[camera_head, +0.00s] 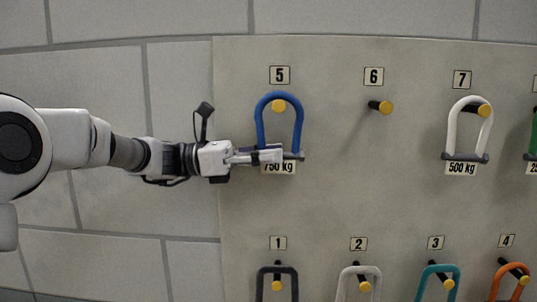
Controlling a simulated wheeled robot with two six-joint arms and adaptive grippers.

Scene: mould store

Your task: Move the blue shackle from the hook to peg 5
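The blue shackle (262,125) is at peg 5, with its bow up and its pin at the bottom. The yellow tip of peg 5 (279,106) shows inside the bow, just under its top. My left gripper (268,155) reaches in from the left, and its fingers overlap the lower left leg and part of the pin. They are seen edge-on, so I cannot tell whether they grip the shackle or stand open around it. No hook holding a blue shackle shows. My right gripper is out of view.
Peg 6 (382,107) is bare. A white shackle (452,125) hangs on peg 7. Below hang a dark grey shackle (260,284), a pale one (342,284), a teal one (424,284) and an orange one (496,284). A green shackle (534,135) is cut off at right.

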